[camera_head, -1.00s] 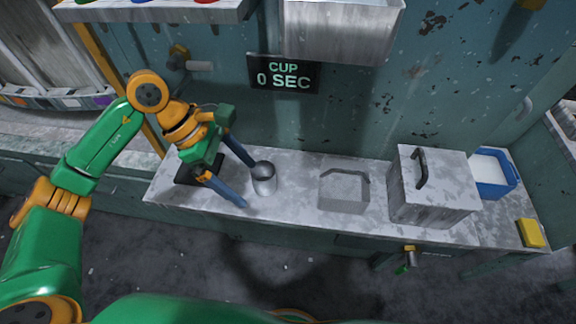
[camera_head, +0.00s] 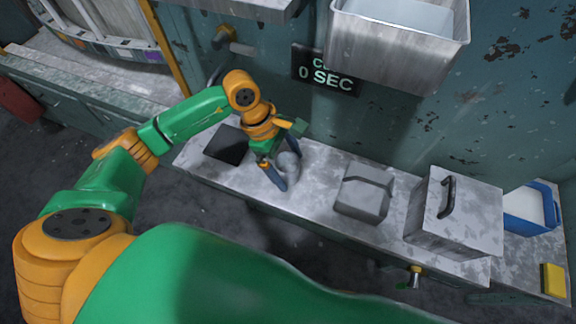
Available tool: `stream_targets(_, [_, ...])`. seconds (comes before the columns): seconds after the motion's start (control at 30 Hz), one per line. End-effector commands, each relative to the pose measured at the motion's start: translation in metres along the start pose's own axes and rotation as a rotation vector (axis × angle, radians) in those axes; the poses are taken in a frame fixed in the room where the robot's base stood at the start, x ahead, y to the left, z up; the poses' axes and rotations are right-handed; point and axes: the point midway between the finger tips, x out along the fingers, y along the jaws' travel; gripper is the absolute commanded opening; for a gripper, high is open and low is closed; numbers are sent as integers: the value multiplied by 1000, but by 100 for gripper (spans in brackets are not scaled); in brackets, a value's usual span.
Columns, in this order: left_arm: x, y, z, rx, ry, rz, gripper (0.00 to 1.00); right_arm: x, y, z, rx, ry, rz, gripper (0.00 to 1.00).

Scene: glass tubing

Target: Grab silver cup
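The silver cup (camera_head: 289,165) stands upright on the grey worktop, left of the grey box with a sloped lid. My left gripper (camera_head: 288,171) has come down at the cup, with its blue fingers spread and the cup between them. One finger lies on the near left side and partly hides the cup. The other finger is at the cup's far side and shows only in part. I see no clear contact on both sides. My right gripper is not in view.
On the worktop are a dark square plate (camera_head: 226,146), a sloped grey box (camera_head: 361,193), a larger handled box (camera_head: 452,217), a blue tray (camera_head: 527,211) and a yellow sponge (camera_head: 553,280). A metal bin (camera_head: 398,50) and a sign reading 0 SEC (camera_head: 326,75) are on the wall.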

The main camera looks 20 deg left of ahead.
Motion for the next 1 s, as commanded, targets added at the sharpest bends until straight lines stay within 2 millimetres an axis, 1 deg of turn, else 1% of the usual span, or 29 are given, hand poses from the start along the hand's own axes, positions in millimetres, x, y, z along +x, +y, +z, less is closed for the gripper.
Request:
stream_targets(0.03, [0, 0, 0, 0, 0, 0, 86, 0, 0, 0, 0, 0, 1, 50])
stream_targets(0.07, [0, 0, 0, 0, 0, 0, 78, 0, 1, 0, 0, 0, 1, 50])
stream_targets(0.1, [0, 0, 0, 0, 0, 0, 68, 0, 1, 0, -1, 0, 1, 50])
stream_targets(0.17, [0, 0, 0, 0, 0, 0, 51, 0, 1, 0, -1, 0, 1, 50])
stream_targets(0.2, [0, 0, 0, -1, 0, 0, 41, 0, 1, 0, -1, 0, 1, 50])
stream_targets(0.27, [0, 0, 0, -1, 0, 0, 24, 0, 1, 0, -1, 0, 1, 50])
stream_targets(0.3, [0, 0, 0, -1, 0, 0, 14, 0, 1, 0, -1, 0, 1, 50])
stream_targets(0.33, [0, 0, 0, -1, 0, 0, 8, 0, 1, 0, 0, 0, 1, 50])
stream_targets(0.57, [-2, 0, 0, 0, 0, 1, 8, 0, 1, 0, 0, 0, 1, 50])
stream_targets(0.67, [-8, 1, 3, -1, -1, 3, 8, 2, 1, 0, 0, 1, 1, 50])
stream_targets(0.77, [-22, 2, 9, 2, -1, 6, 8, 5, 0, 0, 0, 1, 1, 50])
stream_targets(0.8, [-30, 1, 12, 4, 1, 7, 8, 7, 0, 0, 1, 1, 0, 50])
stream_targets(0.87, [-43, -10, 9, 2, 2, 7, 8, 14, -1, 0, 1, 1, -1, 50])
stream_targets(0.97, [-72, -30, 7, 3, 5, 9, 8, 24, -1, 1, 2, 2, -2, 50])
stream_targets(1.0, [-86, -37, 7, 2, 3, 10, 8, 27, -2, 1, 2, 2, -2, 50])
